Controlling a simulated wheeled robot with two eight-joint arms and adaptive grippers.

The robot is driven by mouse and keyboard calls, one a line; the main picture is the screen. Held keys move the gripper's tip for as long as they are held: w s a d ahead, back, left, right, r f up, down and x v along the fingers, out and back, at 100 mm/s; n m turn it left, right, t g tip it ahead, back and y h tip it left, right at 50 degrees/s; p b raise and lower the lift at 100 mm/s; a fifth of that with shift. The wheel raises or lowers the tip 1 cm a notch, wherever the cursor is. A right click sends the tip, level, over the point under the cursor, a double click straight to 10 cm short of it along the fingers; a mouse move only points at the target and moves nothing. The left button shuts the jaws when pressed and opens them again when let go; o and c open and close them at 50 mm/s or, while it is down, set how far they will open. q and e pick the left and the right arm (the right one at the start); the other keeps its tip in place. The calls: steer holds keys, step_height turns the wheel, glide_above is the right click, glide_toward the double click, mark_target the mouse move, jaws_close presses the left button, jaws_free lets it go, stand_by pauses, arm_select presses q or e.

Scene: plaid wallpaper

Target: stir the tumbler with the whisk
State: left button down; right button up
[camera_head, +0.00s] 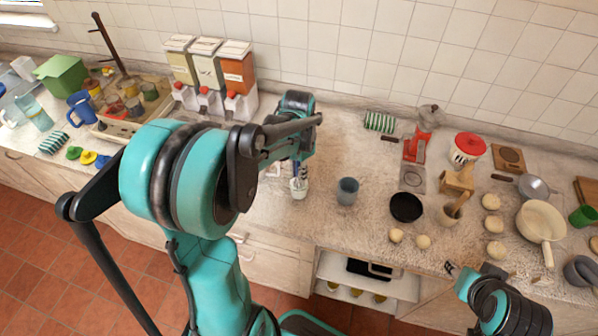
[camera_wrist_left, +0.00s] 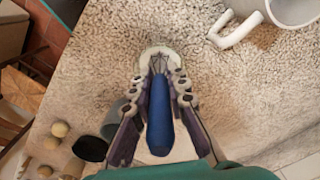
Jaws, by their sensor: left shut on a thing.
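My left gripper (camera_wrist_left: 158,92) is shut on the blue handle of the whisk (camera_wrist_left: 160,125). The whisk points down, and its head is inside the rim of a clear, pale tumbler (camera_wrist_left: 145,54). The tumbler also shows on the counter in the head view (camera_head: 299,190), just below my left gripper (camera_head: 299,172). My left arm hides part of the whisk there. Whether the whisk touches the bottom is hidden. My right gripper (camera_head: 451,268) is low at the right, in front of the counter edge and away from the tumbler; its finger gap is too small to judge.
A blue-grey cup (camera_head: 347,191) stands just right of the tumbler. A white mug (camera_wrist_left: 237,30) is near it in the wrist view. A black dish (camera_head: 406,207), pale balls (camera_head: 424,241) and a cream pan (camera_head: 540,222) lie farther right. Dispensers (camera_head: 207,75) stand behind.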

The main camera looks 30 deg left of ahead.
arm_select(q)
steer(key=shift+r, duration=0.1)
steer(key=shift+r+p, duration=3.15)
steer(key=shift+r, duration=0.9)
step_height(320, 180, up, 5)
steer(key=p, duration=0.4)
